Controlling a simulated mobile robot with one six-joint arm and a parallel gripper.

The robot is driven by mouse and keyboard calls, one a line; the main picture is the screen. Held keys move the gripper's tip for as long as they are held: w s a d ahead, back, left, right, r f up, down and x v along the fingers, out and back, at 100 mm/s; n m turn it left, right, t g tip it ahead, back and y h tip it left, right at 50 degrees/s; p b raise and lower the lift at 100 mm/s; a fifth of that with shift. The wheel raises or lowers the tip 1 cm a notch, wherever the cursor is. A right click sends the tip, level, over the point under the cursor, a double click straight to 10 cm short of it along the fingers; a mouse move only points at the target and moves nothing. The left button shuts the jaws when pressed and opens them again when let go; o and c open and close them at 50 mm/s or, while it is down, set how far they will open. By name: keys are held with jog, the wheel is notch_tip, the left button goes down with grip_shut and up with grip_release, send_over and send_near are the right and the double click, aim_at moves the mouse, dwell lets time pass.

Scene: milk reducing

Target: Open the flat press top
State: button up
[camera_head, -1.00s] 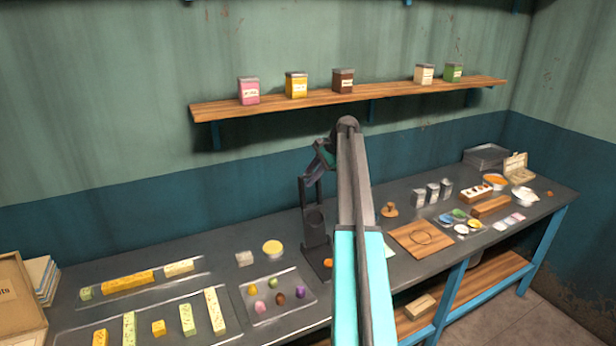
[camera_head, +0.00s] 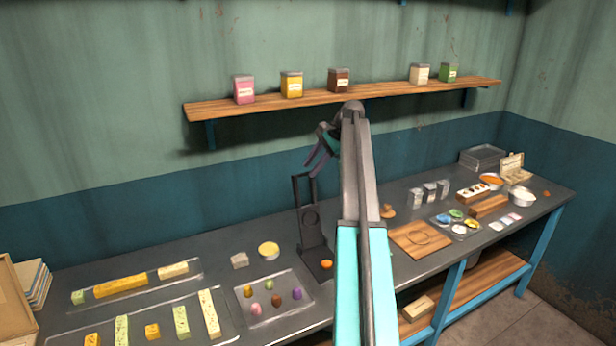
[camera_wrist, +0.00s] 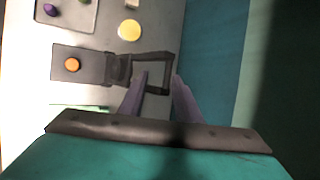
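The flat press is dark grey and stands at the middle of the bench. Its base (camera_head: 317,257) lies flat with an orange disc (camera_head: 326,264) on it, and its top (camera_head: 310,222) stands raised with a loop handle (camera_head: 303,186) upward. My gripper (camera_head: 315,167) is just above and right of the handle in the head view. In the wrist view the base (camera_wrist: 92,66), disc (camera_wrist: 72,65) and loop handle (camera_wrist: 153,56) show. My gripper's fingers (camera_wrist: 160,77) are apart, near the handle's end bar, with nothing clamped between them. Contact with the handle cannot be told.
A tray (camera_head: 273,311) of small coloured pieces and a yellow round container (camera_head: 269,250) stand left of the press. A wooden board (camera_head: 420,240) lies right. A wall shelf (camera_head: 380,92) with several jars hangs above and behind my arm.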

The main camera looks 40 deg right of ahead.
jog(key=v, duration=0.8)
jog(key=shift+f, duration=0.1)
dwell(0.4)
